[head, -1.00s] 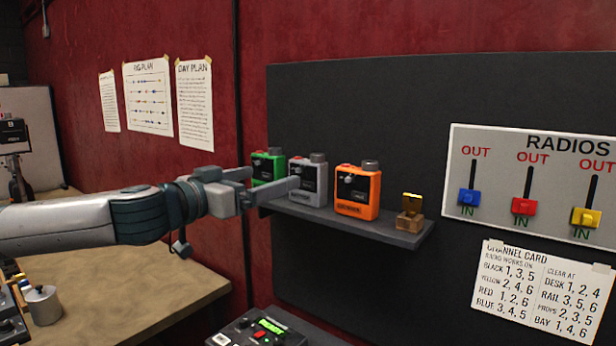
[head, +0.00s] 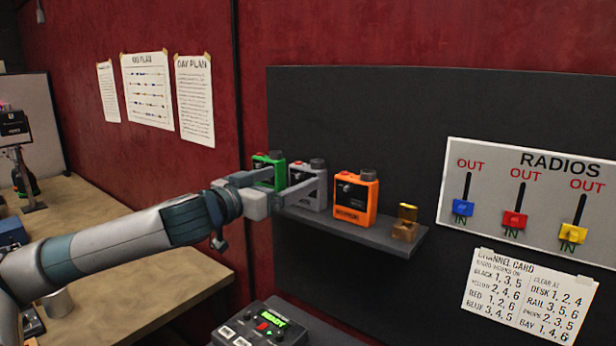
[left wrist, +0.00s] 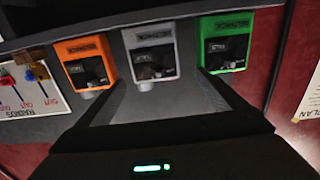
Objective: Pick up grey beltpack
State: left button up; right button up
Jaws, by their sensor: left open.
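The grey beltpack (head: 309,190) stands on a wall shelf between a green beltpack (head: 272,166) and an orange beltpack (head: 355,200). My left gripper (head: 293,186) is open in front of the grey beltpack, and one finger covers part of it in the head view. In the left wrist view the grey beltpack (left wrist: 151,55) appears upside down beyond the gap between my fingers (left wrist: 158,85). The orange beltpack (left wrist: 84,55) and green beltpack (left wrist: 226,45) are on either side there. Contact cannot be told. My right gripper is not in view.
The dark shelf (head: 390,245) also carries a small wooden block with a gold piece (head: 406,222) at its right end. A radios panel (head: 530,200) and channel card (head: 527,295) are on the right. A control box (head: 262,325) stands below.

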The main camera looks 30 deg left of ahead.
aim_at(303, 171)
pick_arm(q)
jog(key=shift+w+r, duration=0.2)
jog(key=shift+w, duration=0.35)
jog(key=shift+w+d+f+p, duration=0.1)
jog(key=shift+w+f+p, duration=0.15)
jog(key=shift+w+p, duration=0.2)
jog(key=shift+w+d+r+p, duration=0.25)
jog(key=shift+w+r+p, duration=0.1)
jog(key=shift+w+p, duration=0.45)
jog(key=shift+w+d+p, duration=0.15)
jog(key=shift+w+p, duration=0.45)
jog(key=shift+w+d+p, duration=0.15)
jog(key=shift+w+p, duration=0.4)
jog(key=shift+p, duration=0.05)
jog(key=shift+w+f, duration=0.2)
jog(key=shift+w, duration=0.45)
jog(key=c, duration=1.3)
